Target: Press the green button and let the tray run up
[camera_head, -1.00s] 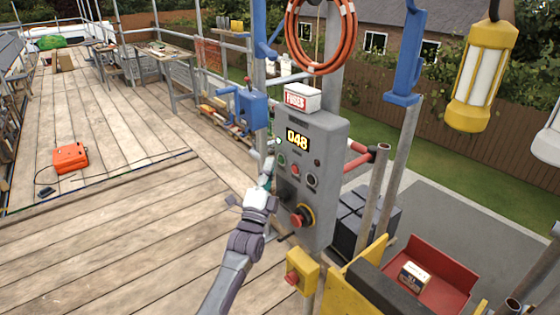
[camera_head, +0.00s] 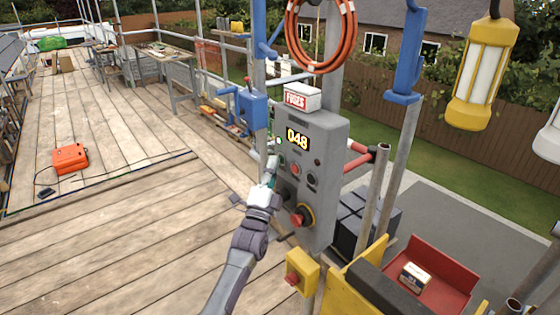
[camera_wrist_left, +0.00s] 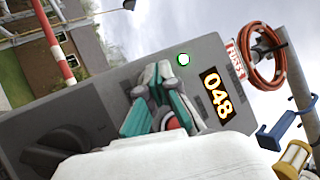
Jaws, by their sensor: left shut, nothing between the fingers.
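The grey control box (camera_head: 322,150) carries a display reading 048, a small lit green lamp (camera_wrist_left: 184,59), a red button (camera_head: 295,169) and a large red knob on yellow (camera_head: 301,216). My left gripper (camera_head: 270,166) is shut and empty at the left part of the box's face. In the left wrist view its fingertips (camera_wrist_left: 160,84) overlap the button row beside the red button. The green button seems hidden behind them; I cannot tell contact or depth. A red tray (camera_head: 445,268) with a small box (camera_head: 414,276) in it stands at lower right.
Scaffold poles (camera_head: 374,200) and a yellow lantern (camera_head: 482,75) are to the right. The plank deck (camera_head: 120,220) at left is mostly clear, with an orange case (camera_head: 70,158) on it.

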